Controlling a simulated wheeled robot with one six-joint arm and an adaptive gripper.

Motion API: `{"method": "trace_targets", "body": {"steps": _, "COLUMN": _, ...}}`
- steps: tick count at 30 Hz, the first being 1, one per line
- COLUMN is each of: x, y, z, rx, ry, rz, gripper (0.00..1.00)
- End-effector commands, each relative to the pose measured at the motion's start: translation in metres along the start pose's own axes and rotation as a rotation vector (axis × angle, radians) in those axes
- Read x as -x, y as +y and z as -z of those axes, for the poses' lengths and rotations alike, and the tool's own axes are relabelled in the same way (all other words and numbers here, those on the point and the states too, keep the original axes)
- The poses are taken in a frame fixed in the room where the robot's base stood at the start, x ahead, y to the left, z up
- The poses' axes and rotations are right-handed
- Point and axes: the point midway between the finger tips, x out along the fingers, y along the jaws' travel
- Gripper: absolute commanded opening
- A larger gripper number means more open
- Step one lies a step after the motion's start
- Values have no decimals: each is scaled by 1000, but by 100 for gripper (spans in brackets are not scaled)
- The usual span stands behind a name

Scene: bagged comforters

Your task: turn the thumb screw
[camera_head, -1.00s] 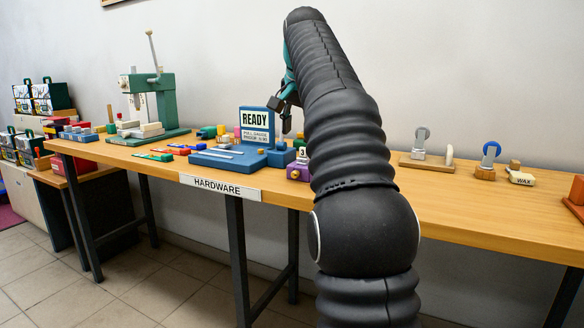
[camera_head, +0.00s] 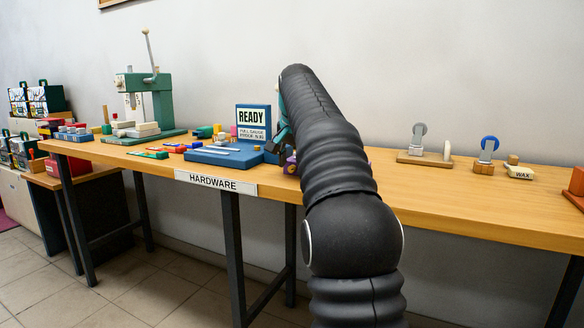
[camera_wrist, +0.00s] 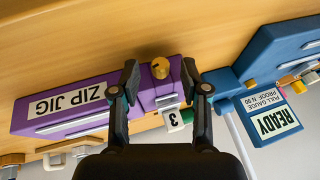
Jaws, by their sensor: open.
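A gold thumb screw (camera_wrist: 160,68) sticks out of the end of a purple block (camera_wrist: 75,105) labelled ZIP JIG, seen upside down in the wrist view. My gripper (camera_wrist: 160,72) is open, with one fingertip on each side of the screw in that view. I see gaps between the screw and both fingertips, and cannot tell the depth between them. In the head view my arm hides most of the jig; a small purple part (camera_head: 291,165) shows beside it. The fingertips are hard to make out there.
A blue gauge with a READY sign (camera_head: 253,122) stands right beside the jig. A small block marked 3 (camera_wrist: 173,118) sits near my gripper. A green press (camera_head: 147,100) stands to the left. Wooden stands and a wax block (camera_head: 520,172) are at the right; the table (camera_head: 440,200) between is mostly clear.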

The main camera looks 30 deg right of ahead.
Motion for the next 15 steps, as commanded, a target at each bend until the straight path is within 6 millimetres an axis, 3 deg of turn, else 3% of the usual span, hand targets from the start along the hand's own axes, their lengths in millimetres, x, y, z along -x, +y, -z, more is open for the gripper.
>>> {"method": "trace_targets", "body": {"steps": 11, "x": -5, "y": 0, "z": 0, "rx": 0, "ry": 0, "rz": 0, "gripper": 45}}
{"method": "trace_targets", "body": {"steps": 15, "x": -5, "y": 0, "z": 0, "rx": 0, "ry": 0, "rz": 0, "gripper": 10}}
